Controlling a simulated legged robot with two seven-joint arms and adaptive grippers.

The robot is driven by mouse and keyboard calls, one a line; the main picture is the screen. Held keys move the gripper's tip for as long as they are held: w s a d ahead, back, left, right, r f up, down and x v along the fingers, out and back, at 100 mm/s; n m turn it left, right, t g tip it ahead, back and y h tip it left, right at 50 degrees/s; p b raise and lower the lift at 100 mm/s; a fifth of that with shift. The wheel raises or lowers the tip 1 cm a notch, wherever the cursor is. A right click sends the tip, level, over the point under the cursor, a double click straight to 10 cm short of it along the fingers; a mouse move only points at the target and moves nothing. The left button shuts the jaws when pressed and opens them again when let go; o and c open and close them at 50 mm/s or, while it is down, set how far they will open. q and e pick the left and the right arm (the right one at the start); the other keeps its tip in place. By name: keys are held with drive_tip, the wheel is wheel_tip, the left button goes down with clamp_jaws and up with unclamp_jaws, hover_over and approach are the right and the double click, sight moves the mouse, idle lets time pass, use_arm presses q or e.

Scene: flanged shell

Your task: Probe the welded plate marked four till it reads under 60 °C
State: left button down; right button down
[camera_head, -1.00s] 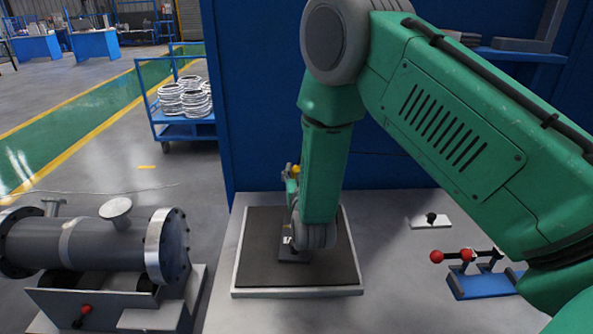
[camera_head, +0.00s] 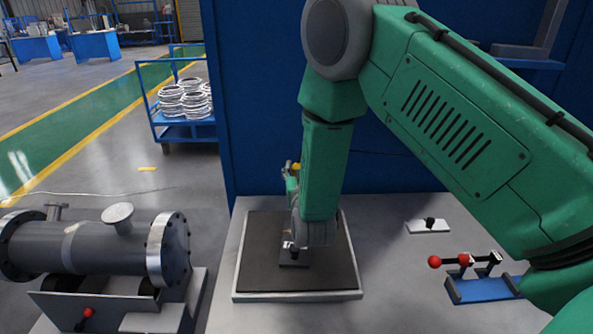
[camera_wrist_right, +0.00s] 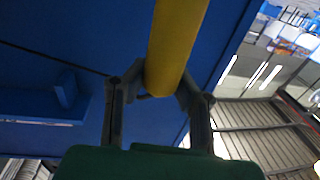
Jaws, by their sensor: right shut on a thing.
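A small dark plate (camera_head: 294,262) lies on the black mat of a pale-rimmed tray. Its upper part is hidden behind my right arm, and I cannot read a number on it. My right gripper (camera_wrist_right: 160,88) is shut on a yellow cylindrical handle (camera_wrist_right: 176,40), as the right wrist view shows. In the head view a bit of the yellow handle (camera_head: 296,167) shows left of my forearm. The tip of the held tool and any temperature reading are hidden, so I cannot tell whether it touches the plate. My left gripper is out of view.
The tray (camera_head: 240,252) sits on a grey bench before a blue wall (camera_head: 260,100). To its right are a small white block with a black knob (camera_head: 429,225) and a blue stand (camera_head: 485,289) with red-balled tools. A flanged grey shell (camera_head: 105,246) lies at left.

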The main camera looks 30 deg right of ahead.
drive_tip(key=shift+r+p, duration=1.5)
drive_tip(key=shift+r, duration=0.85)
drive_tip(key=shift+f, duration=0.1)
